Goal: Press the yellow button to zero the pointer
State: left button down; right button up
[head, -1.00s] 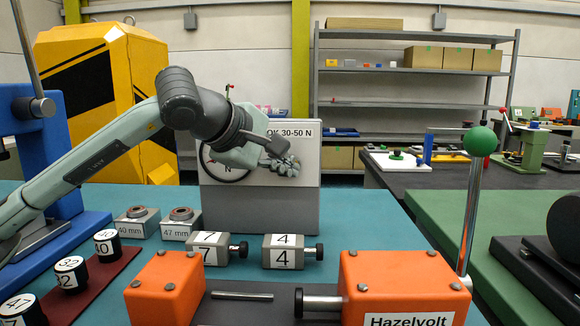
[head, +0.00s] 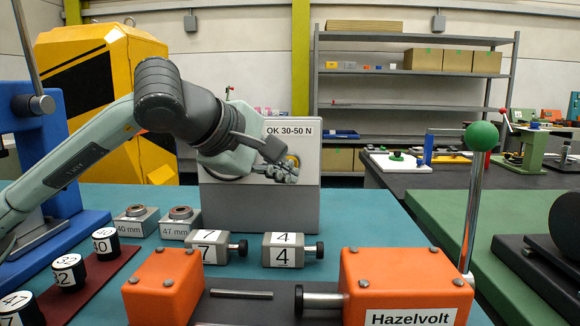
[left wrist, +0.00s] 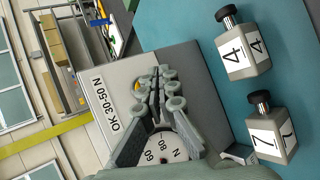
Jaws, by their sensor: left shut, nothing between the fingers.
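The grey gauge box (head: 303,205) marked "OK 30-50 N" stands upright on the teal table. A yellow button (head: 293,160) shows on its front, partly behind my left gripper (head: 284,172). In the left wrist view the button (left wrist: 169,74) peeks out beyond the fingers. My left gripper (left wrist: 164,88) is shut and empty, in front of the box beside the button; I cannot tell whether it touches. The dial (left wrist: 166,148) shows in part in the left wrist view, with 60, 80 and N readable; its pointer is hidden. My right gripper is not in view.
Blocks marked 7 (head: 209,247) and 4 (head: 283,250) stand in front of the box. The orange Hazelvolt fixture (head: 405,285) with a green-knobbed lever (head: 481,136) is at front right. Two ring gauges (head: 137,219) stand left, near black numbered cylinders (head: 69,273).

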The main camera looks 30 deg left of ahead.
pick_arm(q)
jog(key=shift+s+d, duration=0.25)
jog(key=shift+s, duration=0.25)
jog(key=shift+s+d, duration=0.25)
jog(key=shift+s, duration=0.25)
